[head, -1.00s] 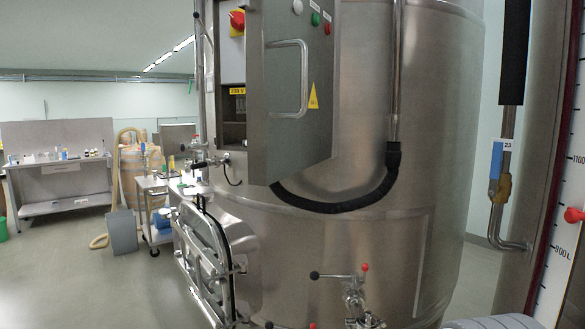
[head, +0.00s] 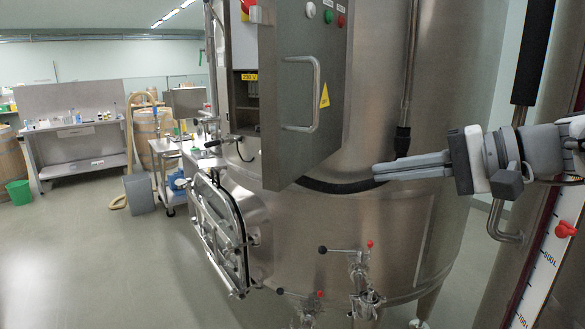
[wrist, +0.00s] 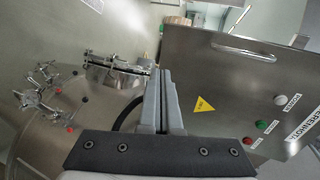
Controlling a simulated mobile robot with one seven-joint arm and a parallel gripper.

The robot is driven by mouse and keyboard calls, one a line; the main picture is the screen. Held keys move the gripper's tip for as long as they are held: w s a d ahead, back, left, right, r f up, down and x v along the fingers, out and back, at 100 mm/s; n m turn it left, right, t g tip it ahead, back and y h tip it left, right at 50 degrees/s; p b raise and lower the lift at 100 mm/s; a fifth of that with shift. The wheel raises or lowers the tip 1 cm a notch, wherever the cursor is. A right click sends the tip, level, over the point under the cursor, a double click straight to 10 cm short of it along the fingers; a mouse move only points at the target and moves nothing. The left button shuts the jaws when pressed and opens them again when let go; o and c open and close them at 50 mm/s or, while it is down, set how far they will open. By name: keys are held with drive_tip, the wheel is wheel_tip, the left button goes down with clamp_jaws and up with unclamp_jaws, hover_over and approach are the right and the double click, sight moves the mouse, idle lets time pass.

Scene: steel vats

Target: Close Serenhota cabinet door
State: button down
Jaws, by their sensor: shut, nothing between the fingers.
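The Serenhota cabinet is a steel box on the vat, with its door (head: 299,150) standing open toward me. The door carries a bar handle (head: 314,95), a yellow warning triangle and green, red and white buttons. The cabinet's inside (head: 245,92) shows to the left of the door. In the wrist view the door (wrist: 245,90) fills the right side, with its handle (wrist: 258,53) near the top. My gripper (head: 376,174) is shut and empty, to the right of the door's lower edge and pointing left. Its closed fingers also show in the wrist view (wrist: 161,75).
The large steel vat (head: 400,230) stands behind the door. A black hose (head: 345,187) curves below it, near my fingers. Valves (head: 362,270) and a hatch (head: 222,230) sit lower down. A trolley and a bench (head: 80,165) stand back left, with open floor before them.

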drive_tip(key=p, duration=0.3)
approach(291, 174)
drive_tip(key=shift+y, duration=0.3)
drive_tip(key=x, duration=0.6)
drive_tip(key=shift+w+a+f, duration=0.1)
drive_tip(key=shift+w+f, duration=0.1)
drive_tip(key=shift+a, duration=0.15)
